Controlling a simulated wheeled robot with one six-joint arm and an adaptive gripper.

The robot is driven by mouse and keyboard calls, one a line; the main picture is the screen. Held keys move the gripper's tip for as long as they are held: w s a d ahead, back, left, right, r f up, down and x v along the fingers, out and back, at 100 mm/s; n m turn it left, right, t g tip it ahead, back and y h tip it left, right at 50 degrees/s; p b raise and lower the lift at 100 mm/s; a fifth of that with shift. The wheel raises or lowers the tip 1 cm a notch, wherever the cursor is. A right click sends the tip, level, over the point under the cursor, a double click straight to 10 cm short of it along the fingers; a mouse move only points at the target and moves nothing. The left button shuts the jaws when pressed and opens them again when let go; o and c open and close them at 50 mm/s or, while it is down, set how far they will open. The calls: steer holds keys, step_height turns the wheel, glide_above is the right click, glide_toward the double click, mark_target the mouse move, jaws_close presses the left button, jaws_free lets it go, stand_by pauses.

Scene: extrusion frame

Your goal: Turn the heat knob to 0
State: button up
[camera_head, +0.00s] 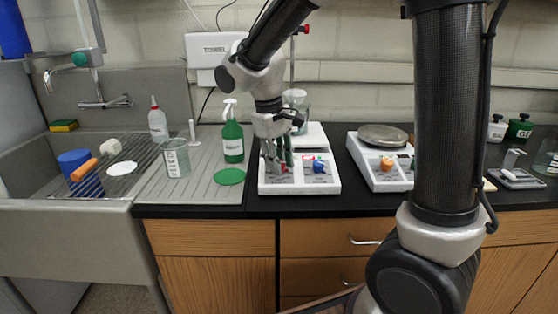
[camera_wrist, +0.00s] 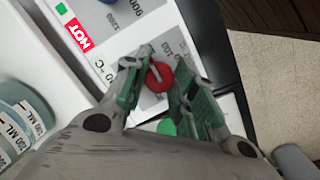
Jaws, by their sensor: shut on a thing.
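A white hotplate unit (camera_head: 262,189) stands on the black counter, with a red knob and a blue knob (camera_head: 319,166) on its front panel. The red knob (camera_wrist: 158,76) sits on a grey printed dial patch in the wrist view; it also shows in the head view (camera_head: 283,168). My gripper (camera_head: 277,167) reaches down onto the panel from above. In the wrist view my gripper (camera_wrist: 160,72) has its green-padded fingers on either side of the red knob, shut on it. The fingers cover part of the dial, and I cannot read the knob's setting.
A second white unit with a metal plate (camera_head: 383,136) stands to the right. A green spray bottle (camera_head: 233,140), a clear beaker (camera_head: 176,160) and a green disc (camera_head: 229,177) are to the left. A red HOT label (camera_wrist: 78,35) is on the panel.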

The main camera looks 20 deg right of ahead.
steer(key=n+h, duration=0.1)
steer(key=n, duration=0.4)
steer(key=shift+n+t, duration=0.4)
stand_by(0.4)
steer(key=o, duration=1)
steer(key=shift+r, duration=0.15)
steer(key=v, duration=1.1)
steer(key=shift+s+a+r, duration=0.1)
steer(key=shift+a+r, duration=0.05)
steer(key=shift+r, duration=0.25)
